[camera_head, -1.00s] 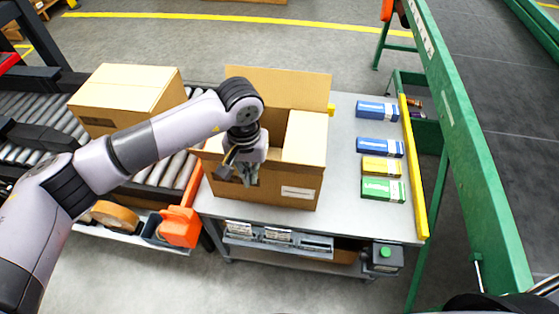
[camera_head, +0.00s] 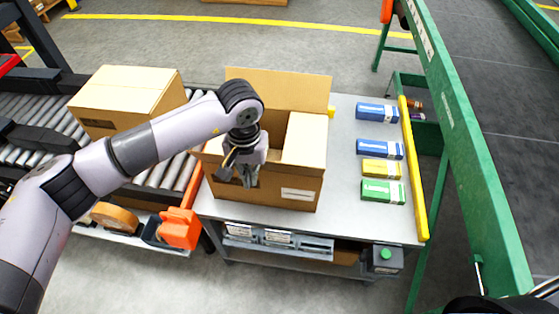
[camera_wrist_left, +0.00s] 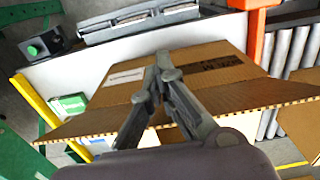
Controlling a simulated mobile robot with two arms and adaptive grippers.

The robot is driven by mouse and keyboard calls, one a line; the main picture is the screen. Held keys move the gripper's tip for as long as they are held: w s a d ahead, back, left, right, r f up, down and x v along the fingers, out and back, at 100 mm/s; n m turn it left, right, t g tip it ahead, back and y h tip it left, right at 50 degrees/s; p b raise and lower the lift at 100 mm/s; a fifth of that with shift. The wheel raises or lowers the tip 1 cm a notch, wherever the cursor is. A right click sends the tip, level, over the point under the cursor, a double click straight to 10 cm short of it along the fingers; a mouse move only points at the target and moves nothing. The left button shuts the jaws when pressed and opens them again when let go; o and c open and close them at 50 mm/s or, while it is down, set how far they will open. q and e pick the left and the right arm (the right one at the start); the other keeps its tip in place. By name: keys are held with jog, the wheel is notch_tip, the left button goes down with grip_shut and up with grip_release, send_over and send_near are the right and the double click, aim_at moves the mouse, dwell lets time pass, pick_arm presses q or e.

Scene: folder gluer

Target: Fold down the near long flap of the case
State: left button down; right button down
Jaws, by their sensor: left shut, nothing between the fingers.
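The open brown case (camera_head: 270,194) stands on the grey table, a white label on its near wall. Its far long flap (camera_head: 285,90) stands up, and the right short flap (camera_head: 305,138) lies folded in over the opening. The left short flap is largely hidden behind my arm. My left gripper (camera_head: 250,181) is shut and empty, pointing down at the case's near side. In the left wrist view the shut fingertips (camera_wrist_left: 162,58) lie across a cardboard panel with a cut corrugated edge, which looks like the near long flap (camera_wrist_left: 235,95). Its exact angle and any contact are unclear.
A closed carton (camera_head: 125,98) sits on the roller conveyor (camera_head: 40,108) at left. Blue, yellow and green small boxes (camera_head: 383,190) line the table's right side by a yellow rail (camera_head: 415,175). A green beam (camera_head: 465,130) stands beyond. The table (camera_head: 345,200) is clear between case and boxes.

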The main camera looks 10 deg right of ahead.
pick_arm(q)
jog(key=w+b, duration=0.2)
jog(key=w+d+b, duration=0.1)
jog(key=w+b, duration=0.1)
jog(key=w+d+b, duration=0.1)
jog(key=w+b, duration=0.1)
jog(key=shift+w+f, duration=0.15)
jog(key=shift+f, duration=0.1)
jog(key=shift+w+d+r, duration=0.1)
jog(key=shift+w+d, duration=0.05)
jog(key=shift+w, duration=0.1)
jog(key=shift+w+r, duration=0.1)
jog(key=shift+w, duration=0.05)
